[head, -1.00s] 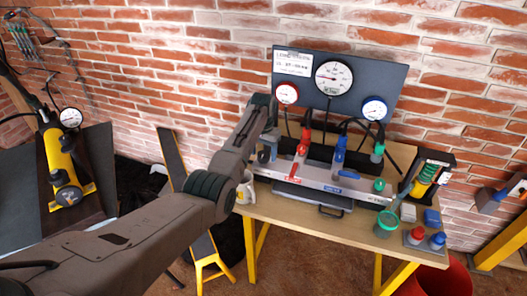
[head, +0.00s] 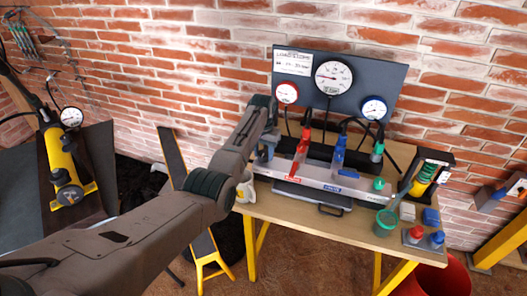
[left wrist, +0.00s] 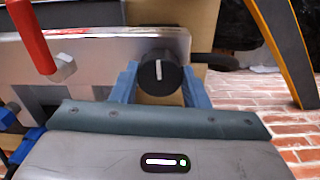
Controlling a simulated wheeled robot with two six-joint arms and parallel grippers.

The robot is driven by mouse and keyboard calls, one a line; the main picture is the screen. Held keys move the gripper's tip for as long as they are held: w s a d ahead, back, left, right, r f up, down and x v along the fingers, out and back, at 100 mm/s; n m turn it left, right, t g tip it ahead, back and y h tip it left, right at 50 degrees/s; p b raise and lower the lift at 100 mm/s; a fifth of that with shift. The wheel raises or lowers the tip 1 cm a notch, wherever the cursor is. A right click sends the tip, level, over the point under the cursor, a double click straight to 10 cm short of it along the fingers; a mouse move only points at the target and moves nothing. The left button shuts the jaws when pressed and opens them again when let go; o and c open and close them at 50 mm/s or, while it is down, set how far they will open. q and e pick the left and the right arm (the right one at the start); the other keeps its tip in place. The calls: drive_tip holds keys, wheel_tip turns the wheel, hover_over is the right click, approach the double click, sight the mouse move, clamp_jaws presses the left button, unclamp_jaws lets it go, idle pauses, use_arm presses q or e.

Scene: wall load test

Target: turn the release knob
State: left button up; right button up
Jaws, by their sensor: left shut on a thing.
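The release knob (left wrist: 158,72) is round and black with a white line, which stands nearly upright in the left wrist view. It sits on the end of a silver bar (left wrist: 100,48). My left gripper (left wrist: 161,82) is shut on it, with one blue finger on each side. In the head view my left gripper (head: 265,150) is at the left end of the same bar, and the knob is hidden behind it. My right gripper is not in view.
Red (head: 301,150) and blue (head: 338,155) levers stand along the bar. Behind it a dark panel (head: 395,72) carries several gauges. On the right of the wooden table (head: 285,207) are a green-rimmed cup (head: 386,222) and a yellow pump (head: 425,174). A white mug (head: 246,187) is close beside my arm.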

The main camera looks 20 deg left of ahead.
sight(263, 154)
use_arm(q)
drive_tip(key=n+p, duration=0.1)
drive_tip(key=n, duration=0.2)
drive_tip(key=shift+r+p, duration=0.2)
drive_tip(key=shift+p, duration=0.2)
drive_tip(key=n+p, duration=0.1)
drive_tip(key=n, duration=0.3)
drive_tip(key=shift+n+p, duration=0.4)
drive_tip(key=n+p, duration=0.1)
drive_tip(key=n, duration=0.3)
drive_tip(key=shift+w+f+n+p, duration=0.1)
drive_tip(key=shift+n+p, duration=0.25)
drive_tip(key=shift+n, duration=2.35)
drive_tip(key=o, duration=1)
wheel_tip(263, 154, up, 11)
drive_tip(key=shift+f+b, duration=0.1)
drive_tip(key=shift+b, duration=0.55)
